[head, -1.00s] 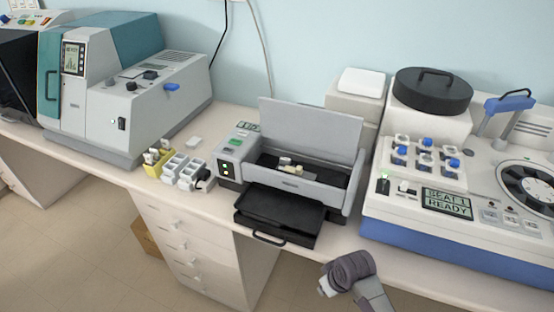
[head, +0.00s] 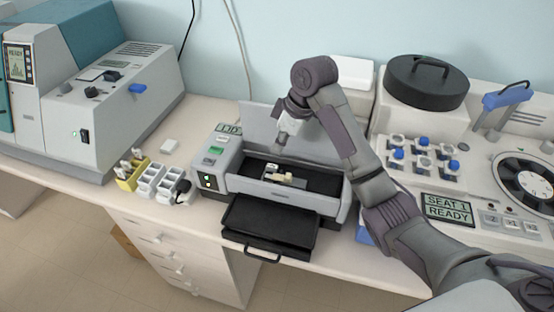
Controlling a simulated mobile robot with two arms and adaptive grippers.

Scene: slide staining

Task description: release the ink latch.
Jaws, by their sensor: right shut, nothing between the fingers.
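The grey printer (head: 285,197) stands on the bench with its lid (head: 262,120) raised and its black front tray (head: 268,228) pulled out. Inside its dark bay sits a small cream-and-white part (head: 285,178), probably the ink carriage with its latch; it is too small to tell the latch's position. My right gripper (head: 282,138) points down above the back of the bay, in front of the raised lid, apart from the cream part. It is shut and empty. My left gripper is not in view.
Left of the printer are a yellow rack (head: 131,175) and white holders (head: 160,182). A large grey-and-teal machine (head: 110,110) stands further left. At right is a white machine with blue-capped vials (head: 422,158) and a screen (head: 447,208).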

